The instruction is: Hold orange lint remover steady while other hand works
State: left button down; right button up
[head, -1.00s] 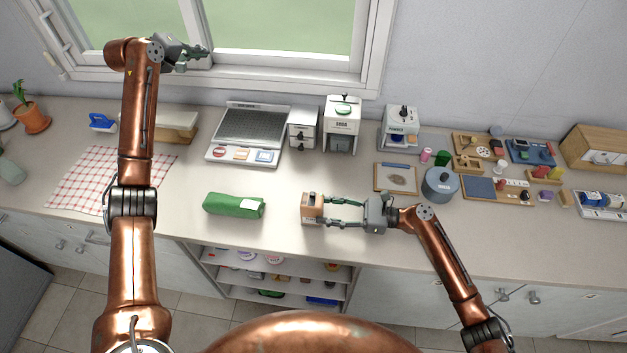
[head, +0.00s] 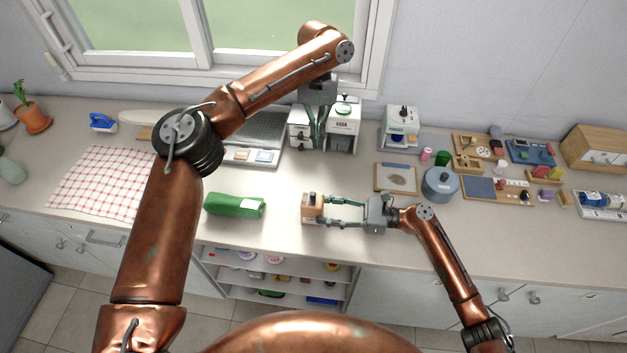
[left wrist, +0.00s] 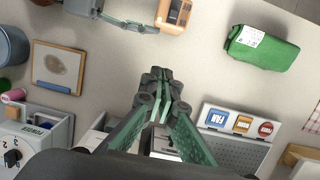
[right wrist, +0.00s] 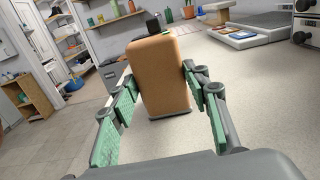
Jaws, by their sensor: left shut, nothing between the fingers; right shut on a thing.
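The orange lint remover (head: 312,208) stands upright on the counter near its front edge. It is a tan-orange block with a dark knob on top, seen close in the right wrist view (right wrist: 158,76) and at the top of the left wrist view (left wrist: 174,14). My right gripper (head: 325,211) is shut on it from the right, one finger on each side. My left gripper (head: 316,142) is shut and empty, pointing down in front of the white machines at the back. In the left wrist view its fingertips (left wrist: 158,82) are together, apart from the lint remover.
A green pouch (head: 234,205) lies left of the lint remover. White machines (head: 343,118) and a panel with coloured buttons (head: 245,157) stand behind. A framed board (head: 396,179) and a blue-grey pot (head: 440,184) are to the right. The counter between pouch and machines is clear.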

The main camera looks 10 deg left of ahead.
aim_at(312, 192)
pick_arm(q)
jog(key=shift+s+a, duration=0.1)
jog(key=shift+s, duration=0.35)
jog(key=s+f, duration=0.6)
jog(key=f, duration=0.3)
jog(key=shift+s+f, duration=0.2)
jog(key=shift+f, duration=0.15)
jog(key=shift+s, duration=1.1)
